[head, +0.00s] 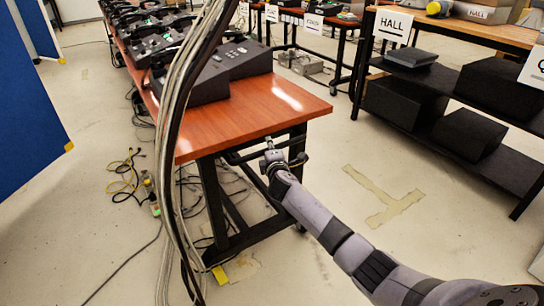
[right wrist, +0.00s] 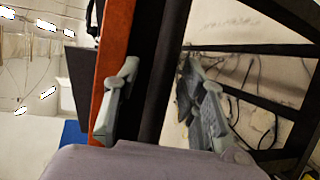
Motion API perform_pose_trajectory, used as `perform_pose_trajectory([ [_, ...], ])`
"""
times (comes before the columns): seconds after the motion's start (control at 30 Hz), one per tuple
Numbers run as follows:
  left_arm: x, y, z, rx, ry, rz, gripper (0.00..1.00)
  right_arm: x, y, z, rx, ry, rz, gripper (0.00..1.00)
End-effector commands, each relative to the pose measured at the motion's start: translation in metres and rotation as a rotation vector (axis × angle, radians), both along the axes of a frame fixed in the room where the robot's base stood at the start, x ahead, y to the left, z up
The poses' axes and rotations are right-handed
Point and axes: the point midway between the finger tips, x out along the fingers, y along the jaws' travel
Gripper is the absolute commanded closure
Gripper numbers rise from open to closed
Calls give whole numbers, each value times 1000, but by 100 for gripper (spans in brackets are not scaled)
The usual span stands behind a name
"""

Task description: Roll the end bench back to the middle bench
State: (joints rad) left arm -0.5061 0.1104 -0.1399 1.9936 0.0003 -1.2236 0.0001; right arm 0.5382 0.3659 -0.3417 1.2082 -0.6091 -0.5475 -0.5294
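The end bench (head: 262,112) has a reddish-brown wooden top on a dark metal frame, with its near end facing me. A dark grey desk console (head: 238,60) sits on it. More consoles (head: 150,45) line the row running away behind it; the join with the middle bench is hard to make out. My right gripper (head: 270,160) is at the near end, just below the top's edge. In the right wrist view its fingers (right wrist: 160,98) are apart, with the bench's dark frame bar (right wrist: 160,60) showing between them; contact cannot be told. My left gripper is not in view.
A thick cable bundle (head: 178,110) hangs across the view, hiding part of the bench's left side. Loose cables (head: 125,180) lie on the floor at left, near a blue partition (head: 28,110). A shelf unit (head: 515,170) stands at right, with clear floor (head: 430,220) before it.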

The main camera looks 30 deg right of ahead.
Motion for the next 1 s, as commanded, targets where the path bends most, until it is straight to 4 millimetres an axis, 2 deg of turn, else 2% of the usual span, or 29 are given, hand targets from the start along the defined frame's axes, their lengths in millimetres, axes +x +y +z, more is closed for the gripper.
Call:
perform_pose_trajectory([
  [0.17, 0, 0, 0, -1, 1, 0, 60, -18, 6, 2, -2, 1, 1, 62],
  [0.5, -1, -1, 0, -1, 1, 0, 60, -72, 25, 13, 1, 1, 3, 62],
  [0.7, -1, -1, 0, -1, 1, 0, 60, -97, 33, 18, -1, 0, 2, 62],
  [1.0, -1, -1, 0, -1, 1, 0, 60, -109, 37, 21, 0, 0, 1, 62],
])
